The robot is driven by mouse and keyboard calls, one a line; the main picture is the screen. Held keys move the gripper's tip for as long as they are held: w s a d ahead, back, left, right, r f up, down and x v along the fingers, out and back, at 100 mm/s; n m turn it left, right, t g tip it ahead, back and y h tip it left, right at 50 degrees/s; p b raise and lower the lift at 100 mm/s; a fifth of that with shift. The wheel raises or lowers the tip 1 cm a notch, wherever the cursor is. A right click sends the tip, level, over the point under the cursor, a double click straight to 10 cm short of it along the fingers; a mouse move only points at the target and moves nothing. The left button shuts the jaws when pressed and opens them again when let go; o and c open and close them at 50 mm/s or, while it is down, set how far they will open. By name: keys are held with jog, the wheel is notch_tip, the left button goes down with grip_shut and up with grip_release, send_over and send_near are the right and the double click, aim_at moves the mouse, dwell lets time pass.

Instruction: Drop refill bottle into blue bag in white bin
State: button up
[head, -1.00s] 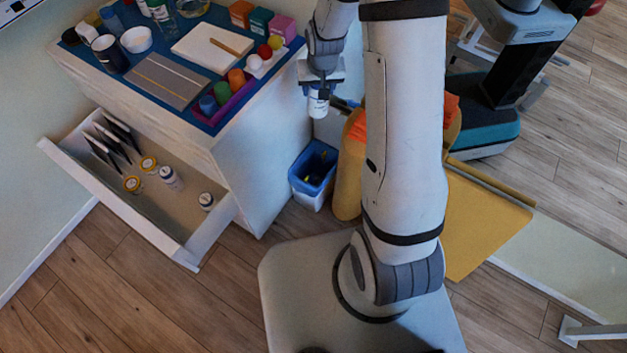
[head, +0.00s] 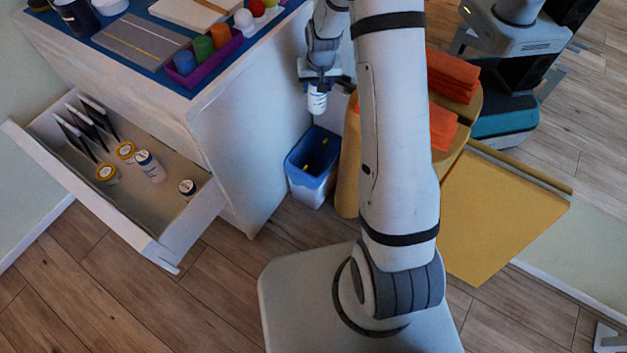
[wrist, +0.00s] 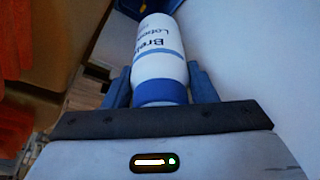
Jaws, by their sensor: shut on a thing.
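My gripper (head: 317,84) is shut on a white bottle (head: 317,102) and holds it in the air beside the white cabinet. In the wrist view the bottle (wrist: 160,58) has a blue band, blue lettering that reads in part "Lotion", and a blue end between the two fingers. A white bin (head: 306,192) with a blue bag (head: 302,166) folded over its rim stands on the floor below. The bottle is above the bin's opening, clear of it. Small yellow items show inside the bag.
The white cabinet (head: 250,120) stands left of the bin, its drawer (head: 130,205) pulled out with several jars and bottles. A yellow round stand with orange towels (head: 450,75) is close on the bin's right. A yellow mat (head: 495,215) lies farther right.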

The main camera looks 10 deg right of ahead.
notch_tip(320, 180, down, 24)
jog(key=d+n+b, duration=0.1)
jog(key=b, duration=1.1)
jog(key=shift+w+d, duration=0.25)
jog(key=o, duration=1.2)
notch_tip(320, 180, up, 10)
jog(key=p, duration=0.3)
